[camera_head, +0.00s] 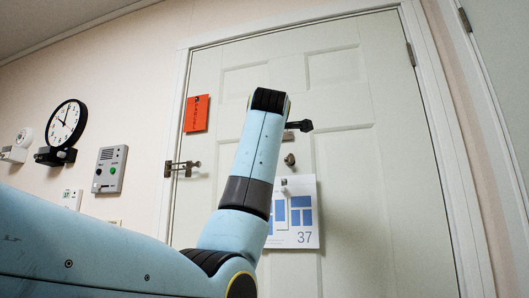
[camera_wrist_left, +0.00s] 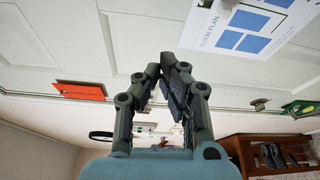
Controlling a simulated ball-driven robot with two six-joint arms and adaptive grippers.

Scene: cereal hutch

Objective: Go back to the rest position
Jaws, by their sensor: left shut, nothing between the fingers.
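My left arm (camera_head: 253,160) comes in from the left in the head view and rises in front of a pale panelled door (camera_head: 380,200). In the left wrist view my left gripper (camera_wrist_left: 162,76) is shut and empty, its dark fingers meeting at the tips. It is in front of the door, and the picture does not show it touching anything. In the head view a small dark piece shows beside the arm's upper end; I cannot tell whether it is gripper or door hardware. My right gripper is in neither view.
The door bears an orange sign (camera_head: 196,114), a floor plan (camera_head: 304,226), a small knob (camera_head: 289,160) and a latch (camera_head: 182,168) at its left edge. A clock (camera_head: 66,124) and a grey intercom panel (camera_head: 109,169) are on the left wall. A wooden rack (camera_wrist_left: 262,146) shows in the wrist view.

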